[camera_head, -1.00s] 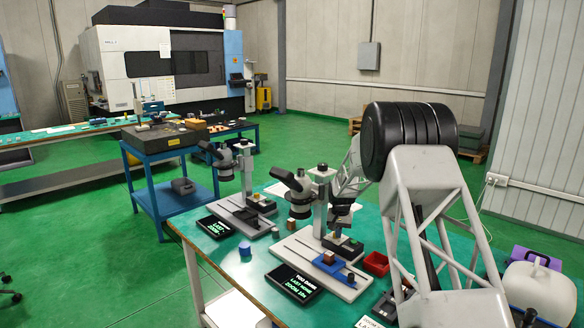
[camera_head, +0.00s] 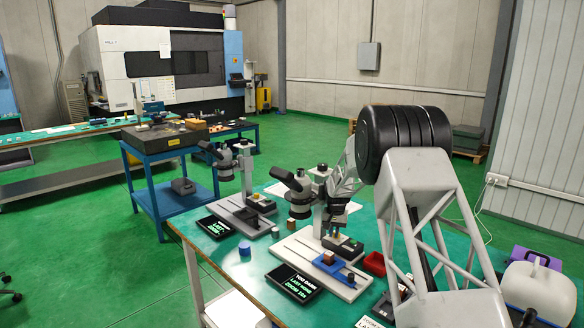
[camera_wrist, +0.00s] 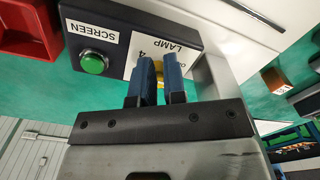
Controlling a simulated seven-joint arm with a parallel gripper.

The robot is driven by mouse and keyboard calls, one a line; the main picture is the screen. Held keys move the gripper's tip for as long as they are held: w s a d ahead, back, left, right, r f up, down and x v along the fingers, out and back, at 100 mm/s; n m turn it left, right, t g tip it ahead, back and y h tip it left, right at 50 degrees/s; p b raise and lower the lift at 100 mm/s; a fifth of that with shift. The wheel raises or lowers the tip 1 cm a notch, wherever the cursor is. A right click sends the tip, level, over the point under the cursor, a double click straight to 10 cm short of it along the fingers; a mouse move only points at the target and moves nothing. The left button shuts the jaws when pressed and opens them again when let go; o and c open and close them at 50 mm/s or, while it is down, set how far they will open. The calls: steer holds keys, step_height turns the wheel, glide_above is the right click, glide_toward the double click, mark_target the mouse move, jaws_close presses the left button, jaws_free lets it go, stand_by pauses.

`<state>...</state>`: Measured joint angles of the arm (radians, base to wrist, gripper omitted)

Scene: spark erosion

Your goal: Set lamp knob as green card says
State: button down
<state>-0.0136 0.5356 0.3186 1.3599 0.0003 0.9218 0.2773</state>
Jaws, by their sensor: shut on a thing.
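In the wrist view, my gripper (camera_wrist: 160,82) has its blue fingers close together over the lamp label (camera_wrist: 180,52) of a dark control box (camera_wrist: 105,18). A "4" shows on the label left of the fingers; the knob's pointer cannot be seen. In the head view, the box (camera_head: 345,246) stands at the base of the nearer microscope (camera_head: 321,195), with my gripper just above it. I cannot make out a green card; a dark panel with pale green text (camera_head: 293,284) lies in front.
The box also carries a green button (camera_wrist: 93,62) beside a "SCREEN" label. A red tray (camera_head: 374,264) stands close on the right. A second microscope (camera_head: 245,175) stands to the left. A blue cylinder (camera_head: 244,248) sits near the table's front edge.

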steer(key=shift+s+a+f, duration=0.1)
steer(key=shift+a+f, duration=0.15)
steer(key=shift+f, duration=0.25)
steer(key=shift+s+a+f, duration=0.1)
steer(key=shift+a+f, duration=0.15)
steer(key=shift+f, duration=0.25)
steer(key=shift+s+a+f, duration=0.1)
steer(key=shift+s+a, duration=0.05)
steer(key=shift+s, duration=0.25)
step_height(320, 180, up, 8)
steer(key=w, duration=0.1)
stand_by(0.5)
steer(key=shift+r, duration=0.25)
steer(key=d, duration=0.3)
steer(key=shift+s+d+r, duration=0.1)
steer(key=shift+f, duration=0.2)
